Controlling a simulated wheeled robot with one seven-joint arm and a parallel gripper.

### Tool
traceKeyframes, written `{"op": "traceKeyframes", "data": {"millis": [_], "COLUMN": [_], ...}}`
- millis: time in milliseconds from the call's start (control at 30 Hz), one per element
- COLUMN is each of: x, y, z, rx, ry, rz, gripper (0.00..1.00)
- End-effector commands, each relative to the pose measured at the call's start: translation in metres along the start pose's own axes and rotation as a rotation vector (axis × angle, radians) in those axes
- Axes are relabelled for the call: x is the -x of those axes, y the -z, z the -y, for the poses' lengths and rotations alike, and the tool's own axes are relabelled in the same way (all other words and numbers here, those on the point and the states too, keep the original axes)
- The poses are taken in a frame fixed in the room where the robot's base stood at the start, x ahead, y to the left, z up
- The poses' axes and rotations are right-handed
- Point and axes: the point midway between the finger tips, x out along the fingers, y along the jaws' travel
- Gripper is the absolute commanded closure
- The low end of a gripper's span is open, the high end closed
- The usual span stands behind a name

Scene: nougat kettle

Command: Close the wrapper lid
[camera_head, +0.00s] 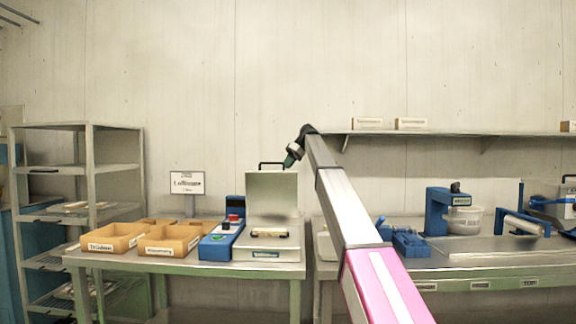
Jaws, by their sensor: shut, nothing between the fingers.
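The wrapper (270,254) is a metal box on the left table, with a label on its front. Its lid (271,193) stands upright and open, with a dark handle (271,164) at the top edge. My gripper (290,160) is small and dark at the end of my arm, close to the right end of the lid handle in the picture. I cannot tell if it touches the lid. The fingers are shut and hold nothing that I can see. A small light brown piece lies on the wrapper's top, in front of the lid.
A blue device (222,241) with a red button stands left of the wrapper. Cardboard trays (112,238) sit further left, before a sign (187,184). A metal rack (90,180) stands at the far left. The right bench holds blue machines (440,212); a wall shelf (450,133) hangs above.

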Motion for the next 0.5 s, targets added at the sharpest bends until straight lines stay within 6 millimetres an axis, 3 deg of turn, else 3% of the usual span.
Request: {"op": "traceKeyframes", "data": {"millis": [500], "x": [-0.035], "y": [-0.056], "z": [0.080], "rx": [0.255], "ry": [-0.352], "rz": [-0.125], "gripper": [1.00]}}
